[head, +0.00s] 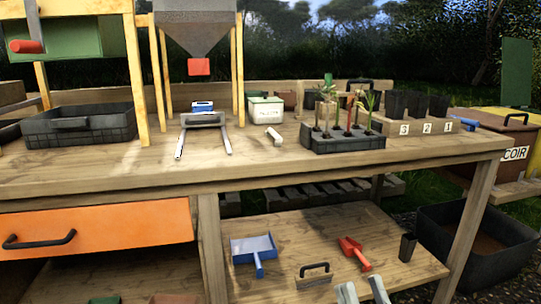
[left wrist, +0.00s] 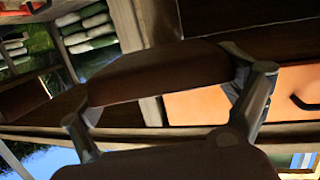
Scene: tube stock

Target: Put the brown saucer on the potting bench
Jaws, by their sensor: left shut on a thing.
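The brown saucer (left wrist: 160,75) shows in the left wrist view as a dark brown rounded shape between the two fingers of my left gripper (left wrist: 165,88), which is shut on it. Neither shows in the head view. The potting bench (head: 120,172) is a long wooden table across the head view, with bare wood along its front. My right gripper (head: 363,292) shows at the bottom edge of the head view, its two pale fingertips apart with nothing seen between them, in front of the lower shelf.
On the bench stand a black tray (head: 80,137), a pot tray (head: 340,148) with seedlings, a white tub (head: 265,109) and a hopper (head: 196,25) on wooden legs. An orange drawer (head: 110,230) is under the top. A blue scoop (head: 254,247) and red trowel (head: 352,250) lie on the lower shelf.

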